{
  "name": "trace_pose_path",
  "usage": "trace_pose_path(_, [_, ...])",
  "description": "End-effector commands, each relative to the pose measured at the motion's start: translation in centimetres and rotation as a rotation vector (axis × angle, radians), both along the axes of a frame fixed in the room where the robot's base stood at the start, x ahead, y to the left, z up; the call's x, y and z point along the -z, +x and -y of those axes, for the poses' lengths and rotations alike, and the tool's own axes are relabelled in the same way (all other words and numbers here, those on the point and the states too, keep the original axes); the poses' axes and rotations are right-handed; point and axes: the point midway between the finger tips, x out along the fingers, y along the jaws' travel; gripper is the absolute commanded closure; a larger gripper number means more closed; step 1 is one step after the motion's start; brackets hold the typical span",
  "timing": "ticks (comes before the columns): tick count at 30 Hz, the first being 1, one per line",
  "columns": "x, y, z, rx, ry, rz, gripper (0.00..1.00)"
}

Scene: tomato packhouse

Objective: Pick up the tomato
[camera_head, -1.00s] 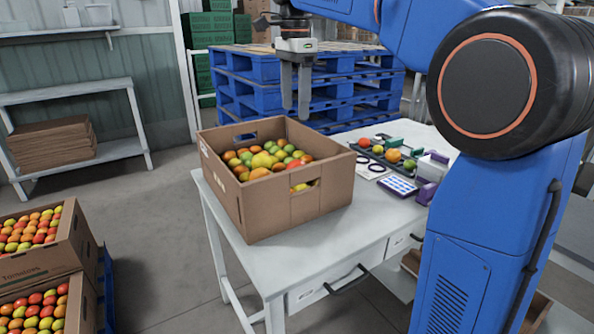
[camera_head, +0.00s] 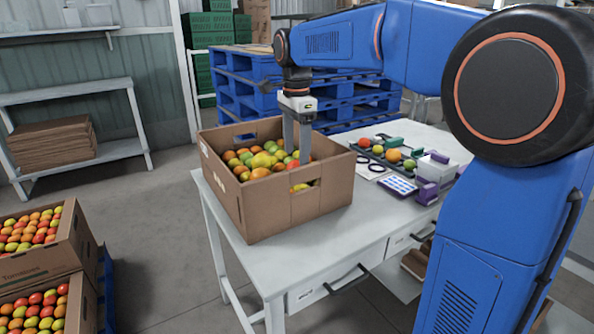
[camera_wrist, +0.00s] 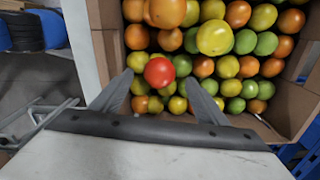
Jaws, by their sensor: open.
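Many tomatoes, red, orange, yellow and green, fill an open cardboard box (camera_head: 245,205) on the white table. My gripper (camera_head: 298,155) points down into the right part of the box, its fingers open and their tips at the level of the fruit. In the wrist view my gripper (camera_wrist: 160,90) has one finger on each side of a red tomato (camera_wrist: 159,72), with a gap to each. The red tomato lies among yellow and orange ones (camera_wrist: 214,38). I cannot tell which tomato the task means.
The box walls rise around the gripper. On the white table (camera_head: 365,235), right of the box, stand a dark tray (camera_head: 371,154) with several fruits, a blue-and-white device (camera_head: 398,187) and purple-and-white items (camera_head: 430,180). Blue pallets (camera_head: 235,95) are stacked behind. Filled tomato boxes (camera_head: 70,235) stand at lower left.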

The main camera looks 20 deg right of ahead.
Motion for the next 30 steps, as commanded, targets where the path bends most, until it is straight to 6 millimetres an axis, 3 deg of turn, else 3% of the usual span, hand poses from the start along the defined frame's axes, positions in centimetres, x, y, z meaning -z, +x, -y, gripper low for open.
trace_pose_path(9, [3.9,0.0,0.5,0.0,0.0,-0.003,0.32])
trace_pose_path(18, [4.3,0.0,0.5,0.0,0.0,-0.001,0.32])
trace_pose_path(23, [4.3,0.0,0.5,0.0,0.0,-0.001,0.66])
trace_pose_path(30, [4.2,0.0,0.5,0.0,0.0,-0.001,0.65])
